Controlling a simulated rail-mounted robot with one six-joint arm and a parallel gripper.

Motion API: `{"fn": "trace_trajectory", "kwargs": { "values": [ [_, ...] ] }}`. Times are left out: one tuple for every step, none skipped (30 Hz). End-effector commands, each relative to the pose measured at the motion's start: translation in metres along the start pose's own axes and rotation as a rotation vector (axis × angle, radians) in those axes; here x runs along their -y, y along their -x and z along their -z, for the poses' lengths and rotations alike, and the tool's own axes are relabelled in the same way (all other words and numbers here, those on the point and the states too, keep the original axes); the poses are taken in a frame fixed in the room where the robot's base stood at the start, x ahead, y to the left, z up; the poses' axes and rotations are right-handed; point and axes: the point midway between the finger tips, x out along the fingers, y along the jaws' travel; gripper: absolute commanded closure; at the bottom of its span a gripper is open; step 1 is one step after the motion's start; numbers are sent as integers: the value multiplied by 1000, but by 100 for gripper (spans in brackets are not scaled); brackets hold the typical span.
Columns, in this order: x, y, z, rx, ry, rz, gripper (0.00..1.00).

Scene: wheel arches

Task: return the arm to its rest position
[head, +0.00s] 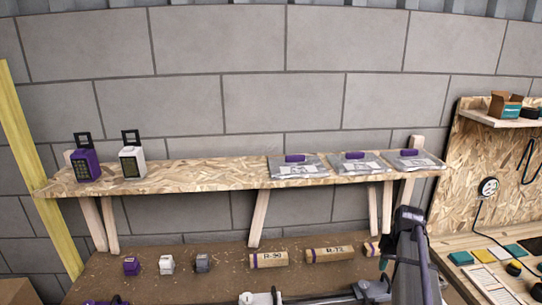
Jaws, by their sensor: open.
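My arm shows at the lower right, with an upright link (412,250) in front of the shelf's right end. A lower link (370,291) runs left along the bottom edge to a white and dark part (262,298), which the frame cuts off. I cannot make out my gripper's fingers, so its position and any contact are hidden.
A chipboard shelf (215,174) holds a purple device (86,165), a white device (132,161) and three clear bags (297,166). Below, the brown bench (215,285) carries small blocks (166,264) and labelled rolls (268,259). A side bench (480,242) stands right.

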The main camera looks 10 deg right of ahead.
Motion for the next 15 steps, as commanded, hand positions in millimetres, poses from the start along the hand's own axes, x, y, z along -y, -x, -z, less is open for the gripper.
{"fn": "trace_trajectory", "kwargs": {
  "values": [
    [44,-11,-40,-2,5,-23,60],
    [67,-15,-58,-4,10,-39,60],
    [97,-21,-82,-10,23,-57,60],
    [119,-26,-99,-13,42,-69,60],
    [138,-30,-117,-16,65,-81,60],
    [161,-34,-139,-19,103,-92,60],
    [177,-38,-153,-20,137,-99,60],
    [191,-40,-166,-20,176,-105,60],
    [207,-44,-179,-19,224,-109,60],
    [218,-46,-186,-17,255,-110,60],
    [227,-47,-190,-16,280,-110,60],
    [236,-48,-191,-14,303,-110,60],
    [241,-49,-191,-13,314,-110,60],
    [243,-49,-191,-13,320,-110,60],
    [245,-49,-191,-13,324,-109,60]
  ]
}}
